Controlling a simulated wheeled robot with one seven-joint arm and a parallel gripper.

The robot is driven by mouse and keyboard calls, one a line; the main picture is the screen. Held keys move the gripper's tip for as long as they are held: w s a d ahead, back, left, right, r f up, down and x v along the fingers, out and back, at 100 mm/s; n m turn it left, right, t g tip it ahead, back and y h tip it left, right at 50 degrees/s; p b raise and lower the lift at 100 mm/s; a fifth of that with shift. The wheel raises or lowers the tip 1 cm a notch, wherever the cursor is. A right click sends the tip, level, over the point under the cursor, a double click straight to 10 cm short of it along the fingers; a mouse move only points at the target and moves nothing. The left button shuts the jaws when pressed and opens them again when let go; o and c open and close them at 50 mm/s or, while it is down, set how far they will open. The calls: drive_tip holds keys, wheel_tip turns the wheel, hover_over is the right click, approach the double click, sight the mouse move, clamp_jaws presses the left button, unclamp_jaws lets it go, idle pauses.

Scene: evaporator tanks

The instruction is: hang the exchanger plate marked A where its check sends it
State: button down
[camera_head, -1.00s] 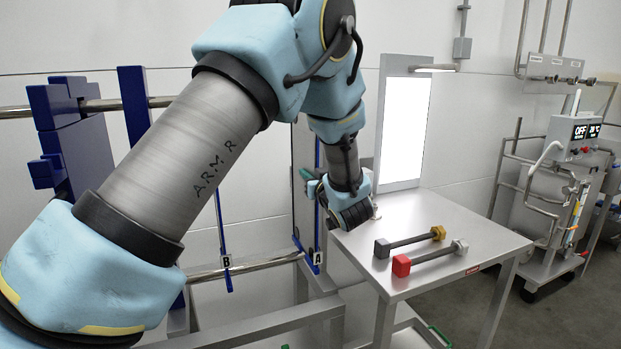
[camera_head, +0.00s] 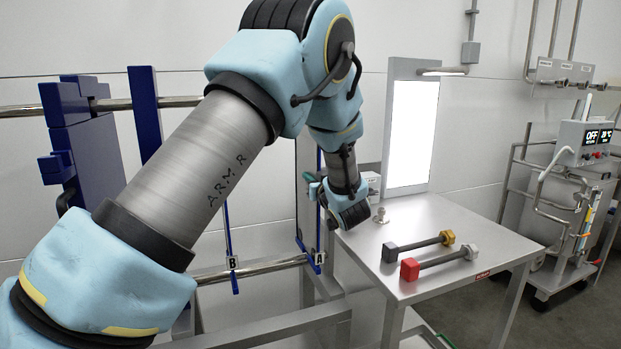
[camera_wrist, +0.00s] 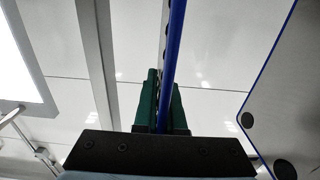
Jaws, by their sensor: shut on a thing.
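The exchanger plate marked A (camera_head: 318,257) is seen nearly edge-on in the head view, a thin plate with a blue edge and the letter A low down. My gripper (camera_wrist: 160,100) is shut on the blue edge of this plate, which runs up between the green fingers in the wrist view. In the head view my arm hides most of the fingers and the upper part of the plate. A second thin plate, marked B (camera_head: 233,263), stands to the left by the lower rail. A lit white panel (camera_head: 408,135) stands upright behind the table.
Two bolts, one gold-ended (camera_head: 420,244) and one red-headed (camera_head: 440,263), lie on the steel table (camera_head: 480,225). A frame with blue end blocks (camera_head: 93,150) and a lower rail (camera_head: 270,266) is at left. A wheeled unit reading OFF (camera_head: 592,136) stands at right.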

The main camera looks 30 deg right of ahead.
drive_tip(key=c, duration=0.9)
unclamp_jaws()
